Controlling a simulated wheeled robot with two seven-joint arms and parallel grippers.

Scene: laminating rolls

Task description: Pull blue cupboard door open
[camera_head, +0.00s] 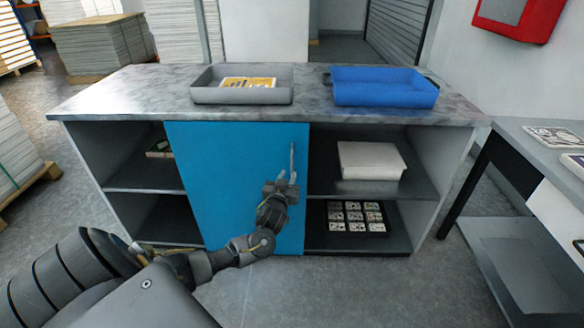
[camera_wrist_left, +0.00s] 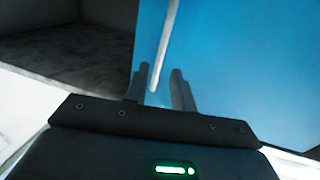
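The blue cupboard door (camera_head: 225,185) covers the middle of the cupboard, with open shelves on both sides. Its slim vertical handle (camera_head: 292,158) is near the door's right edge. My left gripper (camera_head: 286,178) is in front of the door at the handle's lower part. In the left wrist view the blue door (camera_wrist_left: 235,60) fills the right side. The pale handle (camera_wrist_left: 166,45) runs down to between the fingertips of my left gripper (camera_wrist_left: 157,85). The fingers are apart, with gaps visible beside the handle. My right gripper is not in view.
On the marbled cupboard top (camera_head: 130,92) are a grey tray (camera_head: 242,95) with cards and a blue tray (camera_head: 382,90). A white box (camera_head: 370,160) and a dark card tray (camera_head: 353,218) are on the right shelves. A side table (camera_head: 520,150) stands at right. Floor in front is clear.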

